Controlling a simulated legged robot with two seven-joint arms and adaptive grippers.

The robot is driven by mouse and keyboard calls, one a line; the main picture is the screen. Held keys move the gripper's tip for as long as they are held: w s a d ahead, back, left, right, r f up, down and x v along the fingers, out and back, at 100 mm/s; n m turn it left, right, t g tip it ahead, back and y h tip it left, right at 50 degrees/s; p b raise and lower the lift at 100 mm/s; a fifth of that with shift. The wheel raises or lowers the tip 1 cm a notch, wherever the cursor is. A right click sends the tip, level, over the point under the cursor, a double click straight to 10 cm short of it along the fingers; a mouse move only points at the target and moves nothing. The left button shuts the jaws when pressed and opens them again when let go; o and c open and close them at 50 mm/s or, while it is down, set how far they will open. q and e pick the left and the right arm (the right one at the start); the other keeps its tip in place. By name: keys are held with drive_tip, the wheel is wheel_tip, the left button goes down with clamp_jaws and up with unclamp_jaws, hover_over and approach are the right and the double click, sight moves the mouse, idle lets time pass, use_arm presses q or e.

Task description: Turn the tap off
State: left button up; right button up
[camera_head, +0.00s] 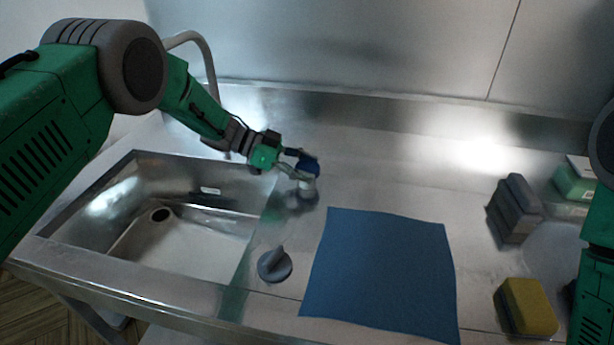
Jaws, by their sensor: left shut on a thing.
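The tap's curved grey spout (207,62) rises behind the sink (122,262), partly hidden by my left arm. The fingers hide part of the knob. No water stream is visible. My right arm shows at the right edge, but its gripper is out of view.
A grey knob (274,265) stands on the counter near the sink's right side. A blue cloth (382,270) lies flat in the middle. A yellow sponge (528,306), a grey block (514,209) and a green-and-white box (574,180) are at the right. The back counter is clear.

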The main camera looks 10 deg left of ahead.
sight(280, 180)
use_arm(q)
drive_tip(key=shift+w+r+m+g+b, duration=0.1)
drive_tip(key=shift+m+g+b, duration=0.4)
drive_tip(key=shift+g+b, duration=0.1)
drive_tip(key=shift+r, duration=0.1)
drive_tip(key=o, duration=1.2)
drive_tip(key=shift+c, duration=0.2)
drive_tip(key=v, duration=0.7)
drive_tip(key=shift+w+a, duration=0.15)
drive_tip(key=shift+a, duration=0.15)
drive_tip(key=shift+f, duration=0.2)
